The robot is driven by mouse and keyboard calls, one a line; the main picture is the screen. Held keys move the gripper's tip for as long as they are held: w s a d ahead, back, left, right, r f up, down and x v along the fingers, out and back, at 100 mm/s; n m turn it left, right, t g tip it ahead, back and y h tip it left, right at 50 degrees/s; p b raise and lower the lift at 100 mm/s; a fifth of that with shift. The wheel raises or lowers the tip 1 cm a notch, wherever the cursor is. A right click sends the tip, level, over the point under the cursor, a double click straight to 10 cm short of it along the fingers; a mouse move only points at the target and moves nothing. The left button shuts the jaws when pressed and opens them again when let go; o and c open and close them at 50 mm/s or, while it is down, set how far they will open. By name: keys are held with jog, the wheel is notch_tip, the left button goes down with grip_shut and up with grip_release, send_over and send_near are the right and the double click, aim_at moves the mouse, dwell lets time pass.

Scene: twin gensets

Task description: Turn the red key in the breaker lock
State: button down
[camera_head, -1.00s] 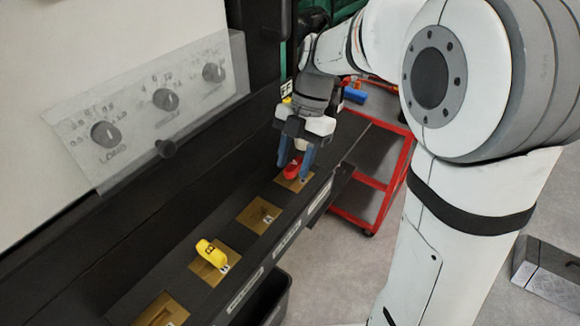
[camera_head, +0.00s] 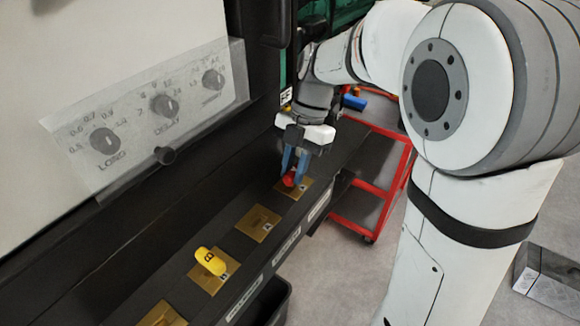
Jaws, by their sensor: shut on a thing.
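The red key (camera_head: 289,179) stands in the far brass lock plate (camera_head: 303,192) on the dark ledge. My gripper (camera_head: 293,174) points down over it, its two blue fingers closed on the key's head from both sides. The fingers hide part of the key, and I cannot tell its exact angle. A yellow key (camera_head: 209,261), marked with a dark letter, sits in another brass plate (camera_head: 222,279) nearer the camera.
An empty-looking brass plate (camera_head: 258,223) lies between the two keys, and another (camera_head: 161,315) is at the near end. A clear cover (camera_head: 150,115) over several knobs stands left.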

jog(key=m+b, duration=0.1)
jog(key=m, duration=0.1)
jog(key=m+t+y+b, duration=0.1)
jog(key=m, duration=0.1)
jog(key=shift+f+m+t, duration=0.15)
jog(key=shift+m+t, duration=0.15)
jog(key=m+b, duration=0.1)
jog(key=m, duration=0.1)
jog(key=m+t, duration=0.1)
jog(key=m, duration=0.1)
jog(key=shift+s+t+y+b, duration=0.1)
jog(key=shift+t+y+b, duration=0.2)
jog(key=shift+y+b, duration=0.1)
jog(key=m+t, duration=0.1)
jog(key=m, duration=0.1)
jog(key=m+b, duration=0.1)
jog(key=m, duration=0.2)
jog(key=shift+t, duration=0.4)
jog(key=m, duration=0.2)
jog(key=m+t+h, duration=0.1)
jog(key=m, duration=0.1)
jog(key=shift+m+t, duration=0.3)
jog(key=c, duration=1.2)
grip_release()
jog(key=shift+r, duration=0.3)
